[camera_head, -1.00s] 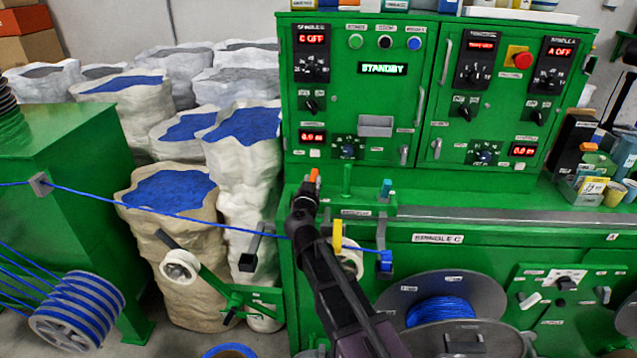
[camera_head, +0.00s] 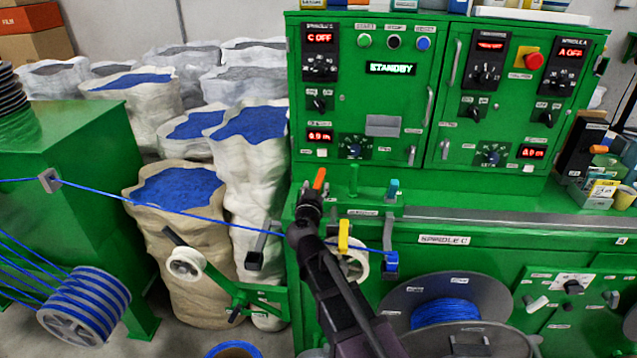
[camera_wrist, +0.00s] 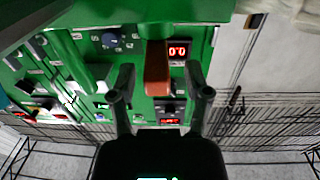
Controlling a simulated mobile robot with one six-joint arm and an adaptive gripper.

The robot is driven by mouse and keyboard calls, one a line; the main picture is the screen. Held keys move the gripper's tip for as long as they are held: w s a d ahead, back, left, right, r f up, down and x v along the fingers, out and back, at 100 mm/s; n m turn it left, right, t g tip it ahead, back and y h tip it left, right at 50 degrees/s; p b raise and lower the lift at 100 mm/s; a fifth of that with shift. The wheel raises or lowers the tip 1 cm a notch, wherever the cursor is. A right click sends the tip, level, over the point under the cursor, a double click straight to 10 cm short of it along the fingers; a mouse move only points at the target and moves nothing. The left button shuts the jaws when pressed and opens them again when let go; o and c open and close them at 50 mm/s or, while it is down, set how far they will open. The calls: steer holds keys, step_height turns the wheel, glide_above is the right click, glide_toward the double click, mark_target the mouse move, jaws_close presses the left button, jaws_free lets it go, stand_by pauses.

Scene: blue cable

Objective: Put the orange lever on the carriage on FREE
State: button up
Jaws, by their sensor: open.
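The orange lever (camera_head: 319,179) stands up from the green carriage at the left end of the machine's ledge. In the wrist view the lever (camera_wrist: 157,68) shows between the two dark fingers, with a gap on each side. My gripper (camera_head: 309,194) is open and close beside the lever in the head view; its body hides the lever's foot and part of the carriage. In the wrist view my gripper (camera_wrist: 160,82) is empty. I cannot read any FREE marking by the lever.
A yellow part (camera_head: 343,235) and a white roller (camera_head: 354,262) sit just right of my arm. A teal-topped post (camera_head: 393,188) stands further right. The blue cable (camera_head: 200,215) runs from the left to the blue guide (camera_head: 391,262). The green control cabinet (camera_head: 360,100) rises behind.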

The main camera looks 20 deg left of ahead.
steer(key=s+d, duration=0.1)
steer(key=s, duration=0.7)
steer(key=shift+s, duration=0.2)
steer(key=shift+d, duration=0.1)
steer(key=shift+w, duration=0.1)
steer(key=c, duration=0.8)
steer(key=shift+w+a, duration=0.1)
steer(key=shift+a, duration=0.15)
jaws_close()
steer(key=s+a+n+g+h, duration=0.1)
steer(key=a+n+g+h, duration=0.2)
steer(key=a+n+h, duration=0.6)
steer(key=shift+a+f+h, duration=0.2)
steer(key=shift+a+h, duration=1.8)
steer(key=shift+h, duration=0.1)
steer(key=shift+s, duration=0.2)
